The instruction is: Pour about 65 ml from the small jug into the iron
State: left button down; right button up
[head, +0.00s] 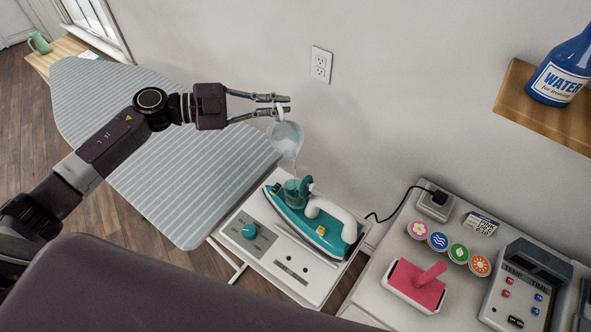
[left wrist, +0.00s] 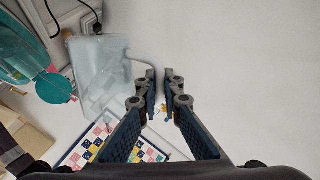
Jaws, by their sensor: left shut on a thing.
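The small jug (head: 287,139) is clear and tilted, lip down, above the iron. My left gripper (head: 283,105) is shut on its handle. In the left wrist view the jug (left wrist: 97,72) is left of the fingertips (left wrist: 163,90). A thin pale streak runs from the jug's lip down toward the iron's clear teal tank (head: 295,192). The teal and white iron (head: 317,220) sits on a white station; it also shows at the left of the left wrist view (left wrist: 25,50), with a round teal cap. The level inside the tank is unclear. My right gripper is not in view.
A striped ironing board (head: 165,130) lies left. A white cabinet at right holds a pink-topped block (head: 415,285), round badges and a timer box (head: 525,285). A blue water bottle (head: 560,68) stands on a wall shelf (head: 520,100).

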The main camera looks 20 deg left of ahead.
aim_at(281, 127)
pick_arm(q)
jog(key=shift+s+r, duration=0.1)
jog(key=shift+r, duration=0.15)
dwell(0.5)
jog(key=shift+s+d+r+m+y, duration=0.3)
jog(key=shift+s+d+r+m, duration=0.2)
jog(key=shift+r+m, duration=0.35)
dwell(1.1)
jog(key=shift+w+a+f, duration=0.15)
jog(key=shift+a+f, duration=0.05)
jog(key=shift+w+a+f+n+h, duration=0.25)
jog(key=shift+w+f+n, duration=0.1)
jog(key=shift+f+n, duration=0.3)
jog(key=shift+w+a+f+n+h, duration=0.15)
jog(key=shift+w+a+f+n, duration=0.15)
jog(key=shift+f+n, duration=0.3)
jog(key=shift+w+a+f+n+b, duration=0.25)
jog(key=shift+w+f+n+b, duration=0.25)
jog(key=shift+f, duration=0.3)
jog(key=shift+w+a+f+n+h+b, duration=0.2)
jog(key=shift+w+a+f+n+b, duration=0.2)
jog(key=shift+w+f+n, duration=0.2)
jog(key=shift+w+a+f+n+h+b, duration=0.2)
jog(key=shift+w+a+f+n+b, duration=0.1)
jog(key=shift+w+f+n+b, duration=0.25)
jog(key=shift+s, duration=0.15)
